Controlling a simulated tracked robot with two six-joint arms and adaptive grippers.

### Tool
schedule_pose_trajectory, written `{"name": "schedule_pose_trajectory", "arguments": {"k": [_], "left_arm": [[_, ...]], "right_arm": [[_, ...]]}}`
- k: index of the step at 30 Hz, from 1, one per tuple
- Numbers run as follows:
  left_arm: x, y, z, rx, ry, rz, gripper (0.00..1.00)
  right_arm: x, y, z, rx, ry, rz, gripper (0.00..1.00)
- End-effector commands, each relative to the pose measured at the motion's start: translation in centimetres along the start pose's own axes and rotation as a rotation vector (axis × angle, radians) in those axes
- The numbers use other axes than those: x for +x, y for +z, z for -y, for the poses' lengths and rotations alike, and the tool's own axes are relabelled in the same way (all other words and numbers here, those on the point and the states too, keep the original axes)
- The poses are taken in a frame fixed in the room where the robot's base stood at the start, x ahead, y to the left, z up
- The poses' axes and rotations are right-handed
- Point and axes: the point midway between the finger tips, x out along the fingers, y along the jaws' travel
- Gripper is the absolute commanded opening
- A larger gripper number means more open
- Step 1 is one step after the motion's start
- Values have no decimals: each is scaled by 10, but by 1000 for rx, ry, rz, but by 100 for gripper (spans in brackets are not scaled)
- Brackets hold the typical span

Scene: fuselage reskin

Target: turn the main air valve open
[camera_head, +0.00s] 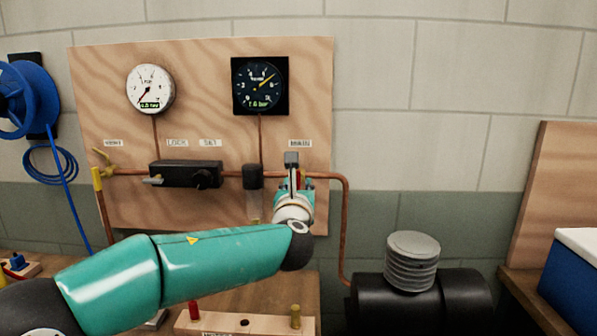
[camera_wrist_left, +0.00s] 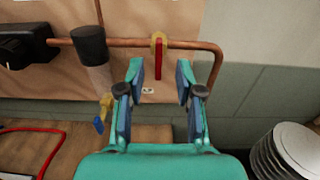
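The main air valve shows in the left wrist view as a red lever (camera_wrist_left: 158,60) on a brass-yellow body in the copper pipe (camera_wrist_left: 125,43). The lever hangs straight down, across the pipe's line. My left gripper (camera_wrist_left: 161,78) is open, with its two fingers apart on either side of the lever's lower end. No contact with the lever shows. In the head view my left gripper (camera_head: 292,168) is in front of the board just below the MAIN label (camera_head: 300,143) and mostly hides the valve. My right gripper is in neither view.
The wooden board (camera_head: 205,65) carries a white gauge (camera_head: 150,89), a black gauge (camera_head: 260,86), a black regulator block (camera_head: 186,174) and a yellow-handled valve (camera_head: 98,178) at left. A black tank (camera_head: 465,300) with a ribbed grey cylinder (camera_head: 412,262) stands at lower right.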

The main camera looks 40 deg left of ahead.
Motion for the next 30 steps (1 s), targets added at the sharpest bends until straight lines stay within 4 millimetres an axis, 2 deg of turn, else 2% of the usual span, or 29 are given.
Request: {"name": "schedule_pose_trajectory", "arguments": {"k": [1, 6, 12, 17, 25, 30], "left_arm": [[13, 2, -1, 2, 4, -1, 35], [46, 2, -1, 2, 3, -1, 35], [71, 2, 0, 0, 1, 0, 35], [79, 0, -1, 0, 1, 0, 35], [79, 0, 0, 0, 0, 1, 35], [79, 0, 0, 0, 0, 1, 7]], "right_arm": [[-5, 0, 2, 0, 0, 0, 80], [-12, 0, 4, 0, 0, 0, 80], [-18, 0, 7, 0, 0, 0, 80], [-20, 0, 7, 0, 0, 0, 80], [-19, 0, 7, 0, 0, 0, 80], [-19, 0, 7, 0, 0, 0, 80]]}}
